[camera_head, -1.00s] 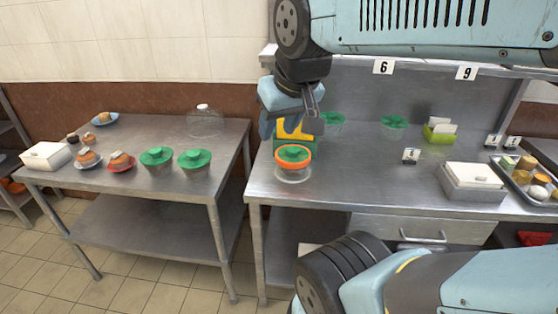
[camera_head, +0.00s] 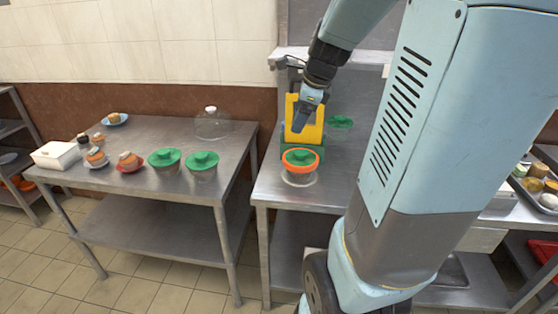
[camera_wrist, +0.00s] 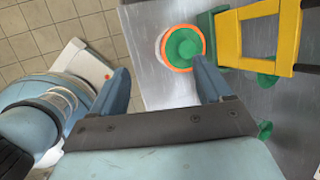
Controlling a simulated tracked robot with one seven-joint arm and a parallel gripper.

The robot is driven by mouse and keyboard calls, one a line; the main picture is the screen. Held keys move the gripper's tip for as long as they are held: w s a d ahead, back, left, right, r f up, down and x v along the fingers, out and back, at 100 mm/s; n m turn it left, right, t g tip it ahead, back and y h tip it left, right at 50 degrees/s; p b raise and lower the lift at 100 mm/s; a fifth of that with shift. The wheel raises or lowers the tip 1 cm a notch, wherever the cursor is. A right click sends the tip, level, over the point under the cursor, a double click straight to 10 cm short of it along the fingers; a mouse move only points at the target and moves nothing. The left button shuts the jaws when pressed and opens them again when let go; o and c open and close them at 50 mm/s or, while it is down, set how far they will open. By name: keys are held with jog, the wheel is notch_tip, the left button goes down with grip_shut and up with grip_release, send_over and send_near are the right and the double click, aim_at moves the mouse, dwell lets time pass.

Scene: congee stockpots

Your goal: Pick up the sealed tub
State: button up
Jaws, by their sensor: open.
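A clear tub with a green lid and an orange band around its rim (camera_head: 300,158) stands upright on the right steel counter (camera_head: 264,190), near its front left corner. It also shows in the wrist view (camera_wrist: 182,47), beyond my fingertips and nearer the right finger. My gripper (camera_head: 301,124) is open and empty, with its two fingers wide apart in the wrist view (camera_wrist: 163,78). In the head view it appears above the banded tub and overlaps the yellow frame behind it. Several other green-lidded tubs have no orange band, two of them on the left table (camera_head: 202,160).
A yellow frame (camera_head: 312,118) on a green base stands right behind the banded tub. Another green-lidded tub (camera_head: 340,122) is behind it to the right. The left table (camera_head: 150,135) holds a white box (camera_head: 55,155), cups and a clear dome (camera_head: 212,124). My arm hides much of the right counter.

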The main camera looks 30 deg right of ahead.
jog(key=w+d+f+m, duration=0.4)
jog(key=d+m, duration=0.3)
jog(key=m, duration=0.2)
send_near(301, 152)
jog(key=x, duration=0.8)
jog(key=shift+s+a, duration=0.1)
grip_shut()
dwell(0.5)
